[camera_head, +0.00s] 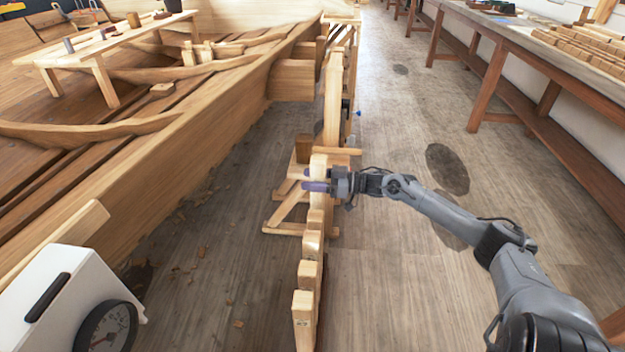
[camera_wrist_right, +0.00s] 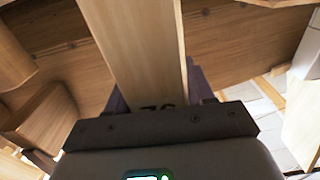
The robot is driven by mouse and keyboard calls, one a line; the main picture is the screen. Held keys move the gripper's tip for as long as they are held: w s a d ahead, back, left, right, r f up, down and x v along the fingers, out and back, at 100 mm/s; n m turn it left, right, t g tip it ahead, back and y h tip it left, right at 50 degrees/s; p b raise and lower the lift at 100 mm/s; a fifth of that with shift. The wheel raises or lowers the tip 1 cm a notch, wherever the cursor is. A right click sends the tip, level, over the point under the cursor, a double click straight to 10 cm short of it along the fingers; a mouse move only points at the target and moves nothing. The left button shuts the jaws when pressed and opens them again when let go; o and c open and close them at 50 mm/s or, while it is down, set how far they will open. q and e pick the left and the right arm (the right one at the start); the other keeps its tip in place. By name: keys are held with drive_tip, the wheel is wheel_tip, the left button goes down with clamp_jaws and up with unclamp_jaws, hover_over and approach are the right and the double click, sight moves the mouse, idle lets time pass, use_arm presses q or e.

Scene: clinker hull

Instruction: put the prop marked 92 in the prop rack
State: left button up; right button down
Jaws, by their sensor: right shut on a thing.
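My right gripper (camera_head: 314,187) reaches in from the right in the head view, its purple fingers shut on a pale wooden prop (camera_head: 318,165). In the right wrist view the prop (camera_wrist_right: 135,45) runs up and away from the jaws as a flat plank. Dark upside-down digits show on it just above the gripper body, partly hidden; they fit 92. A row of upright timbers with a low wooden frame (camera_head: 283,229) stands at and behind the gripper; I cannot tell for sure which part is the prop rack. My left gripper is not in view.
The clinker hull (camera_head: 205,130) fills the left. More upright timbers (camera_head: 304,307) stand in line toward me. A white box with a dial (camera_head: 60,300) is at lower left. A long workbench (camera_head: 540,50) lines the right.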

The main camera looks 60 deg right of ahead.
sight(312, 206)
drive_tip(key=shift+f+b, duration=2.2)
drive_tip(key=shift+f, duration=2.1)
drive_tip(key=shift+f+b, duration=0.7)
drive_tip(key=shift+f, duration=0.7)
